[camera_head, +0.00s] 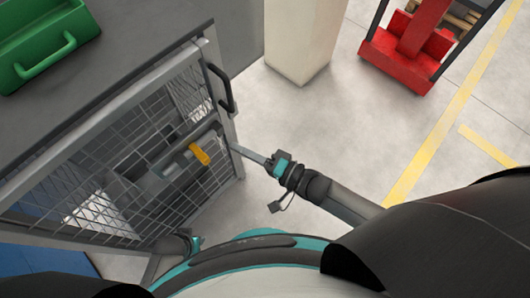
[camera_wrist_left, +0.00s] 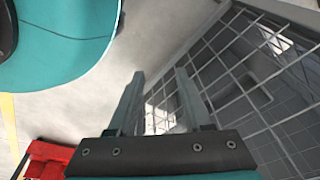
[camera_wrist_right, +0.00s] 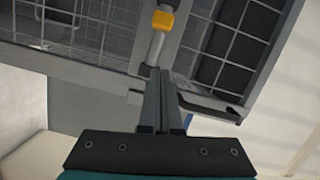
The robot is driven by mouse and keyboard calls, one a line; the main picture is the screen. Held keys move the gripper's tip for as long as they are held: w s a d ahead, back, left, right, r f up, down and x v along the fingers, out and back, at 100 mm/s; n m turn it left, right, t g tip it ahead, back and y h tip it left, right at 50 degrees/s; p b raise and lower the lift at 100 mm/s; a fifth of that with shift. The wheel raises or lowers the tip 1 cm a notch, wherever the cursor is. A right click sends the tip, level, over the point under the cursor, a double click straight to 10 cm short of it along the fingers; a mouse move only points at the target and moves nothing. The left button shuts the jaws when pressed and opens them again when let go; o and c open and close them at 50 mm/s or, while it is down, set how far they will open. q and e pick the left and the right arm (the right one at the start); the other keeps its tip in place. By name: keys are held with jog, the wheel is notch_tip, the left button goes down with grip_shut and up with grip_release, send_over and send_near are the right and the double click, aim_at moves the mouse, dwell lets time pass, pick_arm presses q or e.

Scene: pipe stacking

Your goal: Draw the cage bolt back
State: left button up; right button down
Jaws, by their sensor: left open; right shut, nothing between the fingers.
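The cage bolt is a grey bar with a yellow knob (camera_head: 199,153) on the wire mesh cage front (camera_head: 120,140). In the right wrist view the yellow knob (camera_wrist_right: 162,20) sits on a pale rod (camera_wrist_right: 155,47). My right gripper (camera_head: 236,148) is shut and empty, its tips by the door's edge post, to the right of the knob. In the right wrist view its fingertips (camera_wrist_right: 160,70) are just below the rod's end; I cannot tell if they touch. My left gripper (camera_wrist_left: 160,75) is open and empty beside the mesh, low in the head view (camera_head: 195,242).
A black pull handle (camera_head: 222,90) stands out from the cage's edge post. A green crate (camera_head: 42,50) is on the grey top. A pale pillar (camera_head: 303,40) and a red lift truck (camera_head: 410,45) stand behind. The floor at right is clear.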

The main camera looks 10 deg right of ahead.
pick_arm(q)
jog(key=shift+s+a+f+p, duration=0.6)
jog(key=shift+s+a+f, duration=0.25)
jog(key=shift+s, duration=0.15)
pick_arm(e)
jog(key=v, duration=0.6)
jog(key=shift+d, duration=0.2)
